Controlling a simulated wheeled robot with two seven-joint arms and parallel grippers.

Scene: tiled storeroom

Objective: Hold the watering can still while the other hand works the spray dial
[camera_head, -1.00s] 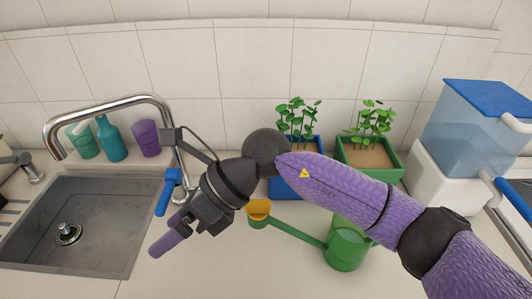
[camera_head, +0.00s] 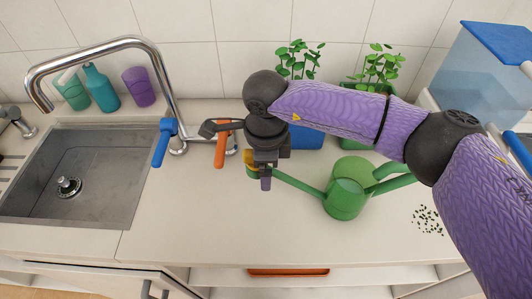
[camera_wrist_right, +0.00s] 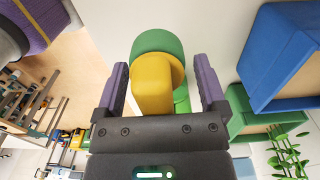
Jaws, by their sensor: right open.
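The green watering can (camera_head: 345,199) stands on the counter, its spout reaching left toward my right gripper. The yellow spray dial (camera_wrist_right: 152,84) is at the spout's end, in front of the green spray head (camera_wrist_right: 158,44). In the head view the dial (camera_head: 250,162) is partly hidden by my gripper. My right gripper (camera_wrist_right: 160,64) is open, with one purple finger on each side of the dial. Gaps show between the dial and both fingers. In the head view the right gripper (camera_head: 266,178) points down at the spout's tip. My left gripper is not in view.
A sink (camera_head: 75,170) with a chrome tap (camera_head: 165,85) and a blue lever (camera_head: 164,143) is at left. Planters (camera_head: 305,136) are behind the can. Dark seeds (camera_head: 428,220) lie at right. The front counter is clear.

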